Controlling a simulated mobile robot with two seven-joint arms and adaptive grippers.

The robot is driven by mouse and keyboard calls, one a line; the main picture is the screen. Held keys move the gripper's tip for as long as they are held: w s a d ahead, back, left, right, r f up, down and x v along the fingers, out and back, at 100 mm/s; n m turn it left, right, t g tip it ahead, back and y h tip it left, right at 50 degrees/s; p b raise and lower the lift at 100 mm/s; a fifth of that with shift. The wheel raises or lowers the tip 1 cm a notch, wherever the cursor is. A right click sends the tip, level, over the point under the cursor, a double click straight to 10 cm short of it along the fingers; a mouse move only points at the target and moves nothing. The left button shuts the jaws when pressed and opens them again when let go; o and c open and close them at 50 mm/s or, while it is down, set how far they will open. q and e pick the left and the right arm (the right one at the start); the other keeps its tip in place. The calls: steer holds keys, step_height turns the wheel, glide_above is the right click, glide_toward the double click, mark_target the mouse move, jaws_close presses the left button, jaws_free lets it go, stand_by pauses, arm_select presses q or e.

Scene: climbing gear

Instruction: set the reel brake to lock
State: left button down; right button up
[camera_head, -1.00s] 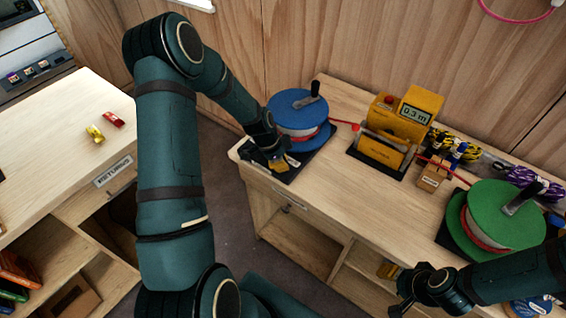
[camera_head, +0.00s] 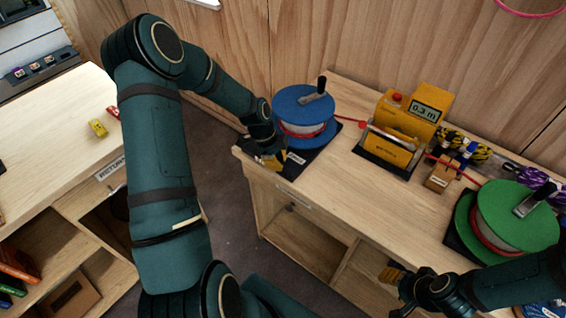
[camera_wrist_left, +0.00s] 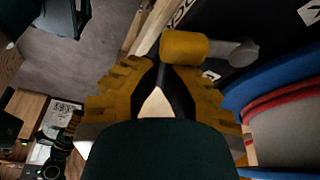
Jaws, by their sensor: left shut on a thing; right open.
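The blue reel (camera_head: 303,101) stands on a dark base plate (camera_head: 318,152) at the left end of the workbench, with a crank on top. My left gripper (camera_head: 271,160) is low at the plate's front left corner. In the left wrist view its yellow fingers (camera_wrist_left: 163,75) are closed together at the yellow knob (camera_wrist_left: 185,47) of a grey brake lever (camera_wrist_left: 241,54). White lettering on the plate is partly hidden, so I cannot read the lever's setting. My right gripper (camera_head: 402,300) is open and empty in front of the bench, below the green reel.
A yellow meter (camera_head: 393,140) reading 0.3 m stands mid-bench, with a red cord running from the blue reel. The green reel (camera_head: 515,215) and coiled ropes (camera_head: 465,147) are at the right. A second counter (camera_head: 60,130) stands left across a floor gap.

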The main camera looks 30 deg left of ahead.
mark_target(260, 157)
arm_select(q)
steer(key=m, duration=0.1)
steer(key=s+a+m+g, duration=0.1)
steer(key=m, duration=0.1)
steer(key=shift+a, duration=0.25)
steer(key=a+m, duration=0.1)
steer(key=m, duration=0.1)
steer(key=a+m+g, duration=0.1)
steer(key=m, duration=0.1)
steer(key=a+m, duration=0.1)
steer(key=m, duration=0.1)
steer(key=shift+s+a+g, duration=0.3)
steer(key=shift+s+g, duration=0.1)
steer(key=shift+a+m+y, duration=0.3)
steer(key=shift+a+m, duration=0.15)
steer(key=shift+m, duration=0.35)
steer(key=shift+w, duration=0.2)
steer(key=shift+w+d, duration=0.3)
steer(key=shift+w, duration=0.3)
